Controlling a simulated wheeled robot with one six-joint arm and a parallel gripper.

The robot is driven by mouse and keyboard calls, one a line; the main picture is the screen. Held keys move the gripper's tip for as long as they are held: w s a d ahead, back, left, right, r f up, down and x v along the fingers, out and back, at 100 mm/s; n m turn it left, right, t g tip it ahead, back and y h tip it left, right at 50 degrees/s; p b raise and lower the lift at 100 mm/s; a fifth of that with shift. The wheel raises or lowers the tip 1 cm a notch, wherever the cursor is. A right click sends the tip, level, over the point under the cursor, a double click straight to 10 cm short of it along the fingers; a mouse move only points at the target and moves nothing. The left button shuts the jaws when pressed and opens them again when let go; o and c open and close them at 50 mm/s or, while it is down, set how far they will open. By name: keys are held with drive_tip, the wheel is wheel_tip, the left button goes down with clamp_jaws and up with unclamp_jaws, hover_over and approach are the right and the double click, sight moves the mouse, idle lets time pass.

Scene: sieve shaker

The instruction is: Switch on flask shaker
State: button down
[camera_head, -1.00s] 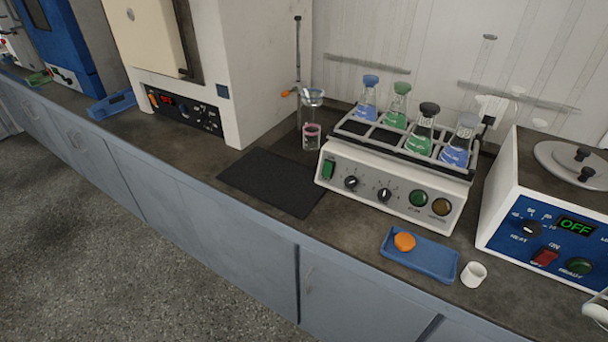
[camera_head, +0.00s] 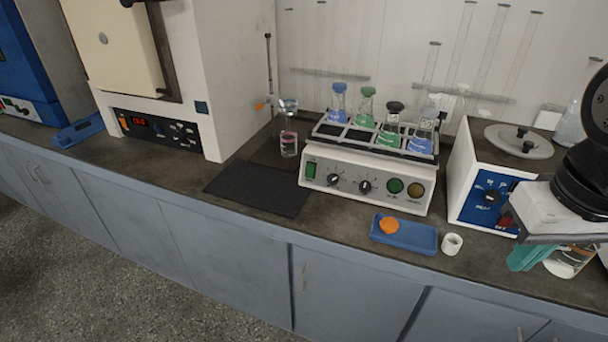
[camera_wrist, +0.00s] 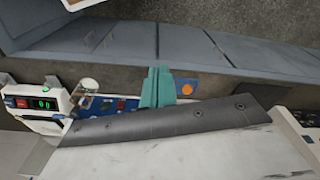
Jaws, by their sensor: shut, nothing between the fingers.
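The flask shaker (camera_head: 365,183) is a white box with a rack on top holding several stoppered flasks of blue and green liquid. Its front panel carries a green rocker switch (camera_head: 310,170) at the left end, two black knobs, a green lamp (camera_head: 395,186) and an amber lamp (camera_head: 416,190). The position of the switch is too small to tell. My gripper (camera_head: 524,258) has teal fingers and is shut and empty at the right, apart from the shaker and in front of the blue-panelled unit. The fingers also show in the wrist view (camera_wrist: 158,88).
A blue tray (camera_head: 415,240) with an orange lump (camera_head: 389,226) and a small white cup (camera_head: 452,244) stand before the shaker. A black mat (camera_head: 258,188) and a beaker (camera_head: 289,143) are at its left. The blue-panelled unit (camera_head: 460,180) stands close on its right, partly hidden by my arm.

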drive_tip(key=w+a+f+n+t+y, duration=0.1)
drive_tip(key=w+a+f+n+t, duration=0.25)
drive_tip(key=w, duration=0.65)
drive_tip(key=w+a+f+n+t, duration=0.2)
drive_tip(key=w+a+f+n, duration=0.2)
drive_tip(key=w, duration=0.5)
drive_tip(key=w+a+f+n+t+y, duration=0.1)
drive_tip(key=w+a+f+n+t, duration=0.25)
drive_tip(key=w, duration=0.65)
drive_tip(key=w+a+f+n+t+y, duration=0.1)
drive_tip(key=a+f+n, duration=0.2)
drive_tip(key=a, duration=0.1)
drive_tip(key=w+a+f+n+t+y, duration=0.1)
drive_tip(key=a+f+n+t+y, duration=0.1)
drive_tip(key=a+f+n, duration=0.1)
drive_tip(key=w+a+f+n+t+y, duration=0.1)
drive_tip(key=a+f+n+t+y, duration=0.1)
drive_tip(key=a+f+n, duration=0.1)
drive_tip(key=shift+w+a+f+n, duration=0.15)
drive_tip(key=shift+a+f+n, duration=0.05)
drive_tip(key=shift+a+n, duration=0.3)
drive_tip(key=shift+w+a+f+n, duration=0.15)
drive_tip(key=shift+a+n, duration=0.25)
drive_tip(key=shift+n, duration=0.1)
drive_tip(key=shift+s+a+f+n+t+y, duration=0.35)
drive_tip(key=shift+s+n+t, duration=0.15)
drive_tip(key=shift+n, duration=0.1)
drive_tip(key=shift+w+r, duration=0.1)
drive_tip(key=shift+w, duration=0.05)
